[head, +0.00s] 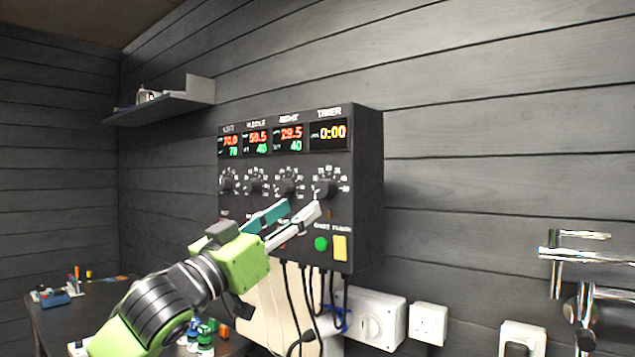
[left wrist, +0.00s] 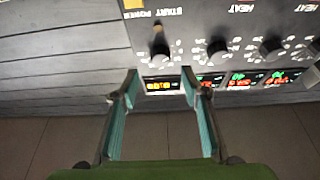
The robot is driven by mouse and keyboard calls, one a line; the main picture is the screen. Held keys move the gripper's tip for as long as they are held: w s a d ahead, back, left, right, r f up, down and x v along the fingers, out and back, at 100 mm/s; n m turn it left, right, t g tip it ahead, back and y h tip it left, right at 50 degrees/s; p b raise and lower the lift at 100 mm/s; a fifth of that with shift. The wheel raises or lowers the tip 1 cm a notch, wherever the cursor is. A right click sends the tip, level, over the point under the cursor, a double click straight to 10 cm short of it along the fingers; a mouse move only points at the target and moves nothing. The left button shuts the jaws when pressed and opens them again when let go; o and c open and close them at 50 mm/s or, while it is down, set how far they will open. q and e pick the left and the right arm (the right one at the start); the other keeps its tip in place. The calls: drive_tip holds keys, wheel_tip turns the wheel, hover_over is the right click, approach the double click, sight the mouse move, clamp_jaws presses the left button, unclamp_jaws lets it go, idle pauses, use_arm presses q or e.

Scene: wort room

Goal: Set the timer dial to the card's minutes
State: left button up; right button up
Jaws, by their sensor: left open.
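The timer dial (head: 325,188) is a black knob with a pale numbered scale, at the right end of the control box (head: 368,190). Its display (head: 328,133) above reads 0:00. My left gripper (head: 302,208) is open, with its fingers just below and left of the timer dial in the head view. In the left wrist view the box appears upside down. There the timer dial (left wrist: 160,52) lies between and beyond the open fingers of my left gripper (left wrist: 160,84), with nothing held. I cannot make out the card. My right gripper is not in view.
Several other dials, such as the neighbouring heat dial (head: 288,188), sit left of the timer. A green button (head: 321,243) and a yellow one (head: 340,248) lie below. Cables (head: 306,310) hang underneath. Chrome pipes (head: 556,255) stick out from the wall at right.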

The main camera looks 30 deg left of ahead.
sight(321, 192)
use_arm(q)
drive_tip(key=p+x, duration=0.3)
drive_tip(key=x, duration=0.3)
drive_tip(key=shift+w+a+r+p, duration=0.15)
drive_tip(key=shift+w+r+p, duration=0.05)
drive_tip(key=shift+p, duration=0.2)
drive_tip(key=shift+w, duration=0.55)
drive_tip(key=c, duration=1.1)
